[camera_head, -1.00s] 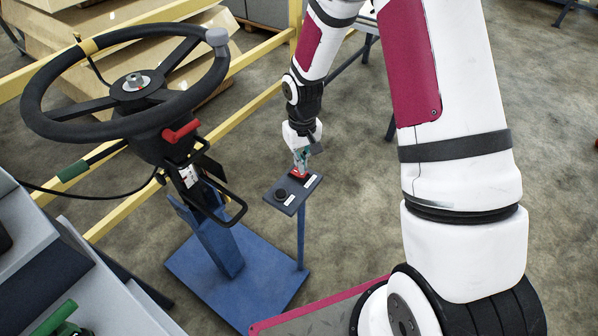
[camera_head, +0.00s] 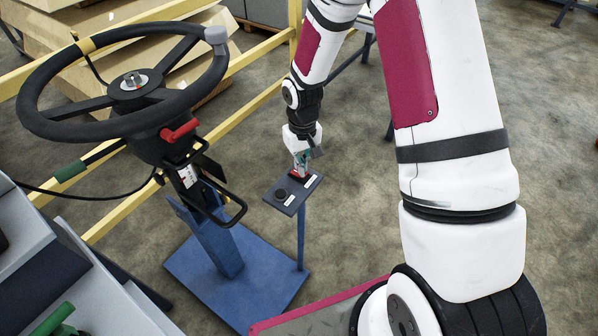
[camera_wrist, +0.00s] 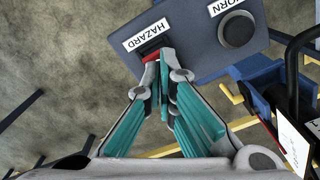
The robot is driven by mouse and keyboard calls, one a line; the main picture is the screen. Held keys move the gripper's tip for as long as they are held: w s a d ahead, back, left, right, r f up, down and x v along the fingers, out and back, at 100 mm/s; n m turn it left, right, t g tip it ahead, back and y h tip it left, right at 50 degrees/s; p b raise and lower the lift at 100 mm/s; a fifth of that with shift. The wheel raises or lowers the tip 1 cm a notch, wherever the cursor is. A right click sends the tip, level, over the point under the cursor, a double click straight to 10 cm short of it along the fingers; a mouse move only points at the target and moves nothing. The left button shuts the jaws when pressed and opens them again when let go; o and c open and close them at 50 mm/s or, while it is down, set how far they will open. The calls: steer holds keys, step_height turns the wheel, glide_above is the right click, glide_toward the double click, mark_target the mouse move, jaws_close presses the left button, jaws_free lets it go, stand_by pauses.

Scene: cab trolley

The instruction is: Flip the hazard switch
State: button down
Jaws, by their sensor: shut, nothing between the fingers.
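The hazard switch (camera_wrist: 150,54) is a red rocker in a dark frame beside a white HAZARD label (camera_wrist: 147,34) on a small dark blue panel (camera_head: 288,204). The panel stands on a thin blue post. My gripper (camera_wrist: 162,62), with teal finger pads, is shut and empty. Its fingertips are at the switch and partly cover it in the wrist view. In the head view the gripper (camera_head: 302,166) points down at the panel's far right part, where a bit of red shows below it. I cannot tell which way the rocker is tilted.
A black round horn button (camera_wrist: 238,29) with a HORN label sits on the same panel. Yellow rails (camera_head: 250,115) run behind. Bare floor lies to the right.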

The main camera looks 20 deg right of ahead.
steer(key=shift+f+b, duration=0.3)
steer(key=shift+f, duration=0.4)
stand_by(0.3)
steer(key=shift+r+p, duration=1.65)
steer(key=shift+r, duration=1.9)
step_height(320, 180, up, 9)
glide_above(306, 180)
steer(key=s+r+t, duration=0.2)
steer(key=s+r, duration=0.4)
steer(key=r, duration=0.6)
steer(key=s+r+t, duration=0.1)
steer(key=s+r, duration=0.4)
steer(key=s, duration=0.4)
steer(key=s+r+m+t, duration=0.1)
steer(key=s+r+t, duration=0.1)
steer(key=s+r, duration=0.3)
steer(key=s, duration=0.4)
steer(key=shift+s+a, duration=0.25)
steer(key=shift+s, duration=0.05)
